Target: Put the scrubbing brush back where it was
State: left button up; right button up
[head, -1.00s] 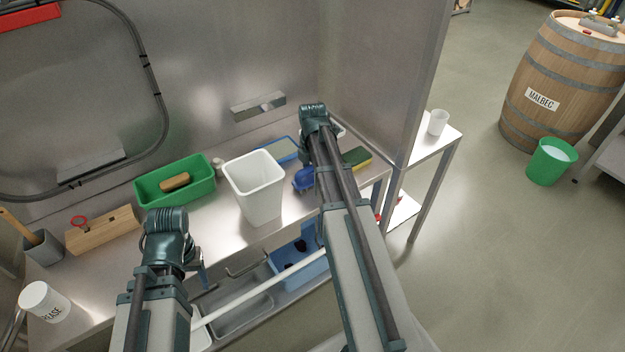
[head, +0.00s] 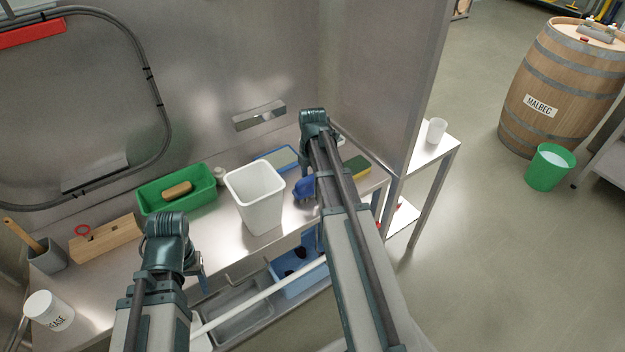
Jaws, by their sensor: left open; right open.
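A blue brush-like object with dark bristles (head: 304,189) lies on the steel worktop, partly hidden behind my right arm. A brown oblong block (head: 177,190), perhaps a wooden brush, lies in the green tub (head: 153,207) at the back left. I cannot tell for sure which is the scrubbing brush. My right gripper (head: 306,165) is over the worktop's right part, mostly hidden by its own arm, open, with nothing seen in it. My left gripper (head: 202,272) is open and empty near the worktop's front edge, well apart from both objects.
A white bin (head: 257,195) stands mid-worktop, a blue-rimmed tray (head: 277,158) behind it. A yellow-green sponge (head: 355,168) lies right of my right arm. A wooden block (head: 105,239), grey pot (head: 47,257) and white tub (head: 48,311) stand left. A steel partition (head: 385,80) rises right.

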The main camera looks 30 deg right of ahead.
notch_tip(320, 180, up, 10)
jog(key=p, duration=0.9)
jog(key=shift+s, duration=0.1)
pick_arm(q)
notch_tip(320, 180, up, 10)
jog(key=shift+s, duration=0.1)
